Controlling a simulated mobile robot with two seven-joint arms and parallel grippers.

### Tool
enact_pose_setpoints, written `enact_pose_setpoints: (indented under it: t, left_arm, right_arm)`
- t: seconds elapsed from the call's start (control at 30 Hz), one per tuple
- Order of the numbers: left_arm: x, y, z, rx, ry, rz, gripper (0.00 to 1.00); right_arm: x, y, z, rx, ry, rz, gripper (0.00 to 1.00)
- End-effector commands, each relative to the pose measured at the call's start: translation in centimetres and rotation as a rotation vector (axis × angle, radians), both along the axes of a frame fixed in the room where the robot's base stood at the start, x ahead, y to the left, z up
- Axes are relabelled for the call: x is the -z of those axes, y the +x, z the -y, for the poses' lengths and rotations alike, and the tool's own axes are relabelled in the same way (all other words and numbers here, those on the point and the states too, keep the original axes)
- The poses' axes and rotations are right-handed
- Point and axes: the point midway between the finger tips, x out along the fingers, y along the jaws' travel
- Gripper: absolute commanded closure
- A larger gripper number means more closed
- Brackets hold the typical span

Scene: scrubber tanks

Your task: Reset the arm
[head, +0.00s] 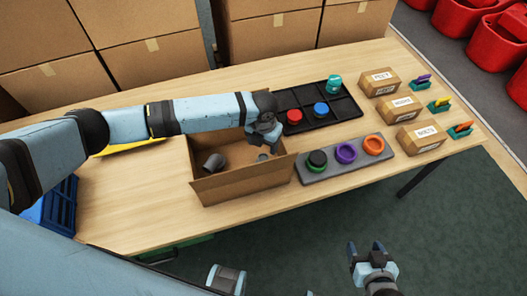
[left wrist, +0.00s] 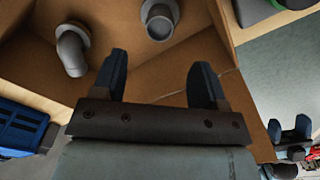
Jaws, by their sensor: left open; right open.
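My left arm reaches in from the left, and its open gripper (head: 264,146) hangs over the open cardboard box (head: 238,188). In the left wrist view my left gripper (left wrist: 158,80) shows two parted dark fingers with nothing between them. Inside the box are a grey pipe elbow (head: 215,162) and a second grey pipe piece, which shows better in the left wrist view (left wrist: 160,18). My right gripper (head: 365,252) is open and empty, off the table's front edge above the dark green floor.
A black divided tray (head: 345,107) holds red, blue and teal pieces. A grey board (head: 326,165) carries green-black, purple and orange rings. Labelled small boxes (head: 422,133) stand at the right. A blue crate (head: 62,207) is at the left, with large cartons behind.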

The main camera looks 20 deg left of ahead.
Motion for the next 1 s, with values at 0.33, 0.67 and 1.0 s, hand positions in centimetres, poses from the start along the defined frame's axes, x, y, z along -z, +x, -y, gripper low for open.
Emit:
enact_pose_setpoints:
  t: [0.33, 0.67, 1.0]
  left_arm:
    - [-1.7, 0.0, 0.0, -0.001, 0.0, -0.001, 0.34]
    - [-1.7, 0.0, 0.0, -0.001, 0.0, -0.001, 0.34]
    - [-7.9, 0.0, 0.0, -0.001, -0.001, 0.0, 0.34]
  right_arm:
    - [0.1, 0.0, 0.0, -0.001, 0.001, 0.0, 0.36]
    - [0.1, 0.0, -0.1, -0.001, 0.0, -0.001, 0.36]
    - [-5.6, 0.0, 0.4, 0.005, -0.008, 0.002, 0.36]
